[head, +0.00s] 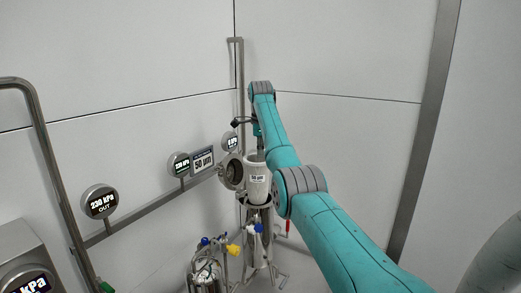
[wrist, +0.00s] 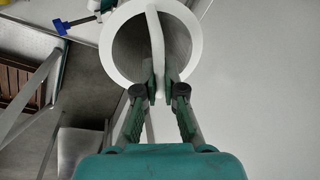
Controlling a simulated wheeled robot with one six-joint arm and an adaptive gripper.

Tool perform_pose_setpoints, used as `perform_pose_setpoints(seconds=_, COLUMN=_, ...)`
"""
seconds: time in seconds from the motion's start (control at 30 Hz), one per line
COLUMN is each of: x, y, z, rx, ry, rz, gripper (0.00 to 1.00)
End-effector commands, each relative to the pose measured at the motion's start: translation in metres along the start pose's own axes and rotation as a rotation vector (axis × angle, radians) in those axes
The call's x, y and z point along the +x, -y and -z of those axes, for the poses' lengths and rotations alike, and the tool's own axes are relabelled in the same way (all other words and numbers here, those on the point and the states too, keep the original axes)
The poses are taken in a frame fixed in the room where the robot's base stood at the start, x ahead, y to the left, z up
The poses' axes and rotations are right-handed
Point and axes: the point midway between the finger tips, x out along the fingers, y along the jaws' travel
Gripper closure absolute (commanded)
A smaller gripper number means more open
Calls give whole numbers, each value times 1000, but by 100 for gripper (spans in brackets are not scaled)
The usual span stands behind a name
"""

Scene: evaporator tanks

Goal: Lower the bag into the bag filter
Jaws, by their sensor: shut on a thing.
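The white filter bag (head: 256,187) hangs upright under my gripper in the head view, with a small printed label on its front. In the wrist view its white ring (wrist: 113,70) is seen from above, with a white handle strap (wrist: 154,28) across the opening. My gripper (wrist: 160,92) is shut on that strap. The steel bag filter housing (head: 257,222) stands directly below the bag, its round lid (head: 232,172) swung open to the left. The bag's lower end meets the housing's rim in the picture; I cannot tell how far inside it is.
Gauges (head: 101,202) (head: 179,165) and a "50 µm" sign (head: 203,161) line a rail at left. A vertical pipe (head: 240,90) rises behind. The wall at right is bare.

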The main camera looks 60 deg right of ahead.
Motion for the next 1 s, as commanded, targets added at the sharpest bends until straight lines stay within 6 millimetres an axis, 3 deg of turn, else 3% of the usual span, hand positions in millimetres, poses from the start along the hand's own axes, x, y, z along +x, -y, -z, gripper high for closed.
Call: perform_pose_setpoints(seconds=1.0, x=26, y=-5, z=0, rx=0, ry=0, rz=0, gripper=100)
